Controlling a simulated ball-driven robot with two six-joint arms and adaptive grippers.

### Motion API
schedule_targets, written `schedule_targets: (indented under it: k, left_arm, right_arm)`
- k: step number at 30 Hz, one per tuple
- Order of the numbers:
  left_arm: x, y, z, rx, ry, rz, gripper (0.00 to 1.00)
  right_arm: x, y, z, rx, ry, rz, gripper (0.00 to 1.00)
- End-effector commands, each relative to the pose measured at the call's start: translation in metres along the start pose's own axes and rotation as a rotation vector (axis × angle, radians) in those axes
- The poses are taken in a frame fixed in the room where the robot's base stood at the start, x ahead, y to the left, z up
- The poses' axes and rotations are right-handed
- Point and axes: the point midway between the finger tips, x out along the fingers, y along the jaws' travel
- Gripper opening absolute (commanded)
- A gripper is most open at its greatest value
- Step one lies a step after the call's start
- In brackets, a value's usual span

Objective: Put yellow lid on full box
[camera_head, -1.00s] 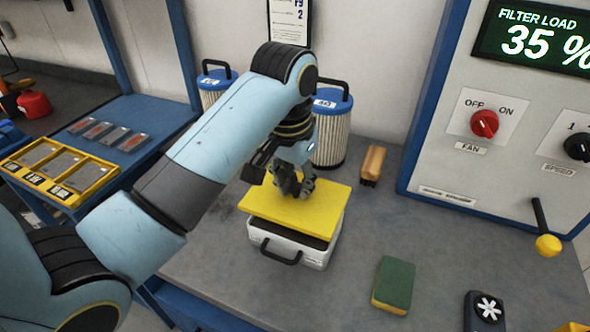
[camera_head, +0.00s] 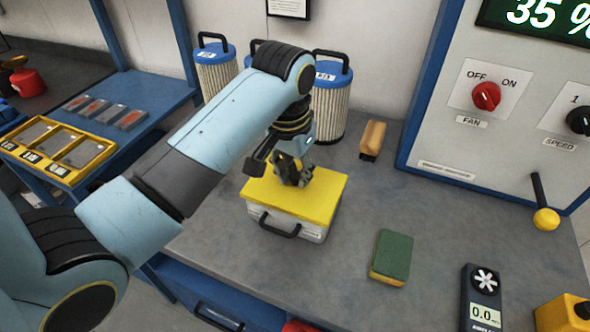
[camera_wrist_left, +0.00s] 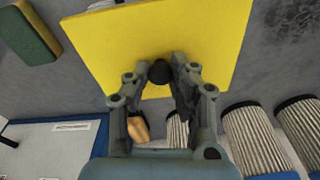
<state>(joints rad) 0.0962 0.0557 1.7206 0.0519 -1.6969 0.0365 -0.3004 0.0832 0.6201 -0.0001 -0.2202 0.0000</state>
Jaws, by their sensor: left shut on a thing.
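The yellow lid (camera_head: 318,197) lies flat over the top of the white box (camera_head: 312,232), which has a black handle at its front. Little or no gap shows between lid and box in the head view. My left gripper (camera_head: 293,182) is above the middle of the lid, shut on the lid's dark knob. In the left wrist view the lid (camera_wrist_left: 150,40) fills the upper middle, and the fingertips (camera_wrist_left: 160,72) meet at the knob. The inside of the box is hidden. My right gripper is not in view.
A green and yellow sponge (camera_head: 391,257) lies right of the box, a brush (camera_head: 372,139) behind it. Blue-topped filters (camera_head: 331,100) stand at the back. A meter (camera_head: 482,295) and the control panel (camera_head: 490,120) are at right. The bench between box and sponge is clear.

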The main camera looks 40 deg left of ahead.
Motion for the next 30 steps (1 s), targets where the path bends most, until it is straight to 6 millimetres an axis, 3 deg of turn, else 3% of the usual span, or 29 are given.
schedule_targets:
  k: [30]
  left_arm:
    - [-0.0005, 0.0001, 0.0000, 0.000, 0.000, 0.000, 0.00]
  right_arm:
    - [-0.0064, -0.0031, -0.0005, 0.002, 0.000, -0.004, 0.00]
